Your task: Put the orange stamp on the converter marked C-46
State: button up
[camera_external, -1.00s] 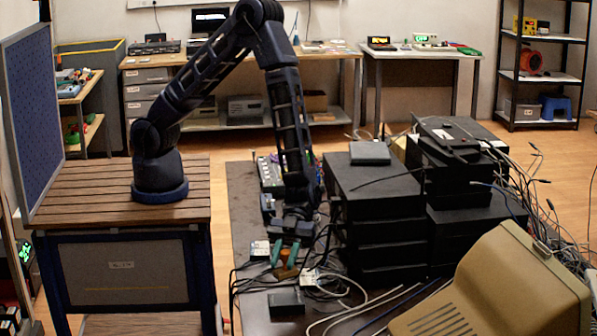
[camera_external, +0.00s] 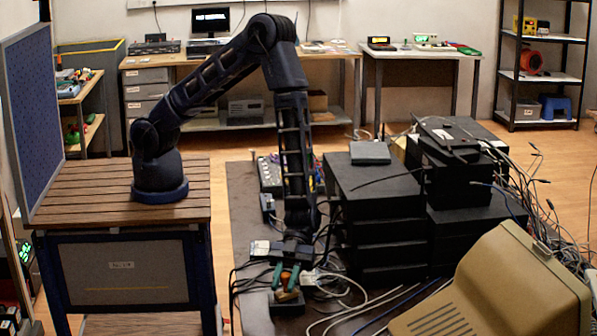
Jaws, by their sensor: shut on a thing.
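My gripper (camera_external: 286,277) has two teal fingers and points down. It is shut on the orange stamp (camera_external: 286,276), which has a tan base (camera_external: 288,296) below the fingertips. The stamp is over a small black box (camera_external: 271,309) near the front of the dark table. The base covers part of the box's top, and I cannot tell whether they touch. A small box with a pale top (camera_external: 260,248) lies behind and left of the gripper. Another pale-topped piece (camera_external: 308,279) lies just right of it. No C-46 marking is legible here.
Stacked black units (camera_external: 372,209) stand close on the right, with loose cables (camera_external: 345,300) around them. A beige monitor housing (camera_external: 495,290) fills the front right. A knobbed panel (camera_external: 270,176) lies farther back.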

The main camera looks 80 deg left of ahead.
jog(key=o, duration=1)
jog(key=shift+a+r, duration=0.1)
jog(key=shift+r, duration=0.05)
jog(key=v, duration=1.1)
jog(key=shift+w+a+r, duration=0.15)
jog(key=shift+w+a, duration=0.05)
jog(key=shift+a, duration=0.05)
